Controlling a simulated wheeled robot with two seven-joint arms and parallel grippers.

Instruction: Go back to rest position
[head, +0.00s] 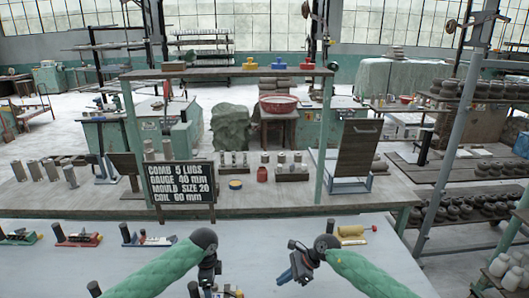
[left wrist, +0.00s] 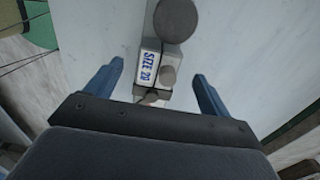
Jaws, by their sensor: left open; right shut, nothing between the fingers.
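My right gripper (head: 282,278) is shut and empty above the pale table, right of centre in the head view. My left gripper (head: 207,283) hangs over the table's near part. In the left wrist view its two blue fingers (left wrist: 158,70) are spread wide apart with nothing gripped. Between and beyond them is a small block labelled "SIZE 20" (left wrist: 149,66), with grey round parts beside it. It appears to sit on the table below, clear of both fingers.
A black sign (head: 180,182) reading "COMB 5 LUGS" stands behind. A green-posted shelf (head: 230,73) rises at the back. The table between my grippers is mostly clear.

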